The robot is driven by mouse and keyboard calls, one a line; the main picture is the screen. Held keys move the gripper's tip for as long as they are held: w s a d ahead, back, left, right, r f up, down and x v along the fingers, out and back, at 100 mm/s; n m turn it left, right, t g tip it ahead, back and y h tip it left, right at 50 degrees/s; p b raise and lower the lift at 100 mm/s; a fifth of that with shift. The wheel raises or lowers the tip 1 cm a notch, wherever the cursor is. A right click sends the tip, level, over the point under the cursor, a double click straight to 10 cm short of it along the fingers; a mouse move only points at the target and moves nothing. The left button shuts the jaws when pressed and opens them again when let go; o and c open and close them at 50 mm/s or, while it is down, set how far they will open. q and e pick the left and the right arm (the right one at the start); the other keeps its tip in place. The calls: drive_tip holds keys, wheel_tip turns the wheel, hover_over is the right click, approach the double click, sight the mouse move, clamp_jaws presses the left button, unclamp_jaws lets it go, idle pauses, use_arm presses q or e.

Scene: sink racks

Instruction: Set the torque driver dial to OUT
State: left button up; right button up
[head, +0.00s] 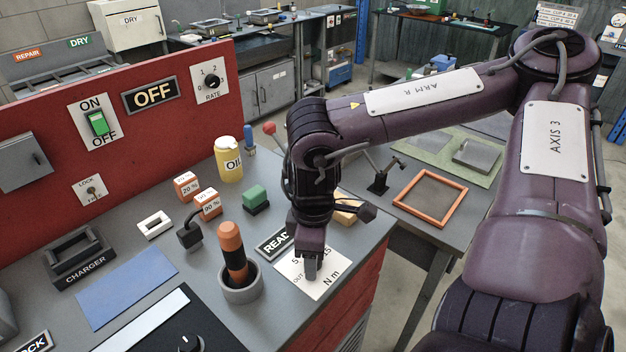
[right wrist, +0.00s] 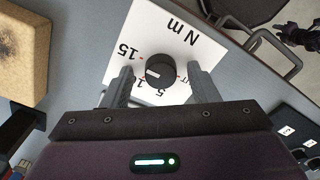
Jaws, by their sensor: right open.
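The torque driver dial (right wrist: 159,72) is a round black knob with a white pointer mark, on a white plate (right wrist: 185,28) lettered N m. In the right wrist view the pointer faces left and slightly down, near a partly hidden number below the 15. The OUT label (right wrist: 182,78) is on the dial's right, partly covered by a finger. My right gripper (right wrist: 160,88) is open, one finger on each side of the dial, with gaps visible. In the head view it (head: 310,268) points down over the plate (head: 325,283) and hides the dial.
A READY sign (head: 274,243) and a cup with an orange-black driver (head: 233,252) stand left of the plate. A tan block (head: 347,212) lies behind the gripper. A dark shape at the wrist view's upper right may be my left gripper; I cannot tell.

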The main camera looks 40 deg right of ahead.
drive_tip(key=c, duration=1)
use_arm(q)
drive_tip(key=shift+w, duration=0.2)
drive_tip(key=shift+f, duration=0.15)
